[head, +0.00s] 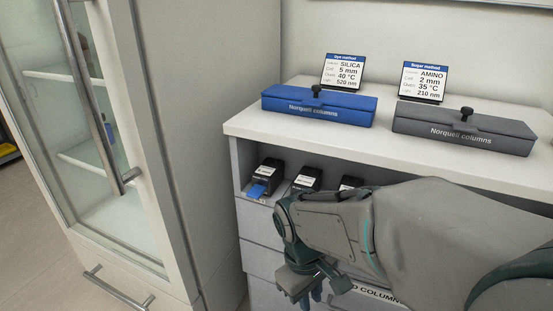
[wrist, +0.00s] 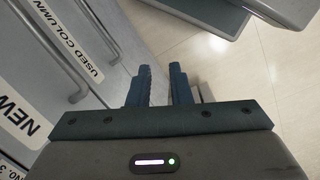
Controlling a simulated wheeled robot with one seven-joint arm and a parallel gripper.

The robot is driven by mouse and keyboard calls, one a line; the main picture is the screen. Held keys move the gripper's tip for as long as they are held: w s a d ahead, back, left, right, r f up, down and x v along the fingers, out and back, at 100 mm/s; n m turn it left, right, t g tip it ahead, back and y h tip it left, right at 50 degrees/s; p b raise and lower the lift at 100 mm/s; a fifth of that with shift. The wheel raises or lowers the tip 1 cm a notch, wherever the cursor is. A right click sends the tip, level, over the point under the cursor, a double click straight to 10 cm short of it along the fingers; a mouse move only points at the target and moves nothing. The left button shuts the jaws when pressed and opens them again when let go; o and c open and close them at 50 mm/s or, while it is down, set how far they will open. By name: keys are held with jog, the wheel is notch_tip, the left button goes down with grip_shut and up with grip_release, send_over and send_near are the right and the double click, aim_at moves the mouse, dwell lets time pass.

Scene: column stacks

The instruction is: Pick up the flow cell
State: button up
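Several small black holders with white labels sit in the open shelf under the counter in the head view. The left one (head: 265,178) has a blue piece (head: 257,190) at its front. The middle one (head: 306,178) and the right one (head: 350,183) are partly cut off by my arm. Their labels are too small to read, so I cannot tell which, if any, is the flow cell. My gripper (head: 308,290) hangs below the shelf in front of the drawers. In the wrist view, my gripper (wrist: 161,85) has its fingers apart with nothing between them.
A blue box (head: 318,108) and a grey box (head: 463,132), both marked Norquell columns, stand on the counter (head: 285,133) before method cards. A glass-fronted cabinet (head: 100,150) stands at left. Drawers labelled USED COLUMN (wrist: 75,45) and NEW (wrist: 18,118) lie beside my gripper.

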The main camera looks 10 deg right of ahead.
jog(key=w+a+r+n+t+h+p, duration=0.25)
jog(key=a+r+n+h+p, duration=0.2)
jog(key=n, duration=0.75)
jog(key=w+a+r+n+t+h+p, duration=0.2)
jog(key=w+a+r+n+h+p, duration=0.3)
jog(key=n, duration=0.6)
jog(key=w+a+r+n+t+h+p, duration=0.1)
jog(key=a+r+n+t+h+p, duration=0.15)
jog(key=n+h, duration=0.65)
jog(key=n+y+b, duration=0.3)
send_near(308, 177)
jog(key=s+f, duration=0.3)
jog(key=s, duration=0.1)
jog(key=shift+t, duration=0.3)
jog(key=b+x, duration=0.2)
jog(key=x, duration=0.2)
jog(key=shift+w+d, duration=0.25)
jog(key=shift+d, duration=0.1)
grip_shut()
